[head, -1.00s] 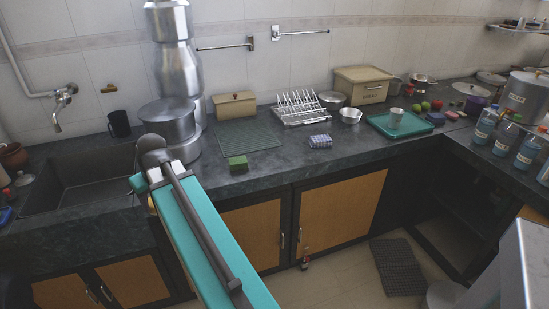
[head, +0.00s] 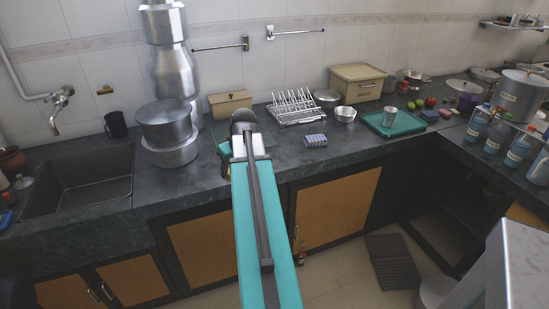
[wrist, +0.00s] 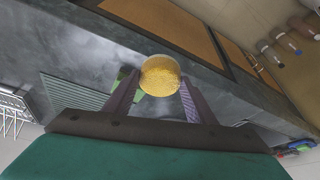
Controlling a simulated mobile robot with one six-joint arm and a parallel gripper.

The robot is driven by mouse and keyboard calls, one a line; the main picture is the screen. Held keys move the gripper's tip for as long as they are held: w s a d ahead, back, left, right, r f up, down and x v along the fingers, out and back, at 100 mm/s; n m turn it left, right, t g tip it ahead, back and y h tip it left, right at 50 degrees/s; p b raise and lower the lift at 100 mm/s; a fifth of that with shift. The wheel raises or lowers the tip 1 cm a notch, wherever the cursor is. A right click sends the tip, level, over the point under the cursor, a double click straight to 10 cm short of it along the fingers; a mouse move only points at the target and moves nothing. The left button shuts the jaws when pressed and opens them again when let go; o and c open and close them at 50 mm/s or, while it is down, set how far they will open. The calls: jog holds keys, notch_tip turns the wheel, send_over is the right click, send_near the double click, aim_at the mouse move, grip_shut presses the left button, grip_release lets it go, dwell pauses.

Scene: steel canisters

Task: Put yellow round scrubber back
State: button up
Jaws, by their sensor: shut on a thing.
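The yellow round scrubber (wrist: 160,76) sits between the two fingers of my gripper (wrist: 158,88) in the wrist view. My gripper is shut on it and holds it near the counter's front edge. In the head view my teal arm reaches toward the counter and covers most of the gripper and scrubber. A green sponge (wrist: 125,73) shows behind the left finger in the wrist view, partly hidden; in the head view my arm hides it.
A ridged mat (wrist: 78,98) lies on the dark counter. A stack of steel canisters (head: 170,125) and the sink (head: 80,185) are left of my arm.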

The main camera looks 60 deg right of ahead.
jog(key=s+d+p, duration=0.1)
jog(key=s+d, duration=0.6)
jog(key=shift+d+r+m, duration=0.25)
jog(key=shift+d+m, duration=0.15)
jog(key=w+d+p, duration=0.1)
jog(key=d, duration=0.4)
jog(key=w+d+f+p, duration=0.1)
jog(key=d, duration=0.4)
jog(key=w+d+p, duration=0.1)
jog(key=d, duration=0.4)
jog(key=shift+w+d+f+p, duration=0.2)
jog(key=shift+d+p, duration=0.1)
jog(key=shift+p, duration=0.05)
jog(key=shift+f+p, duration=0.65)
jog(key=shift+f, duration=1.15)
jog(key=shift+f, duration=0.15)
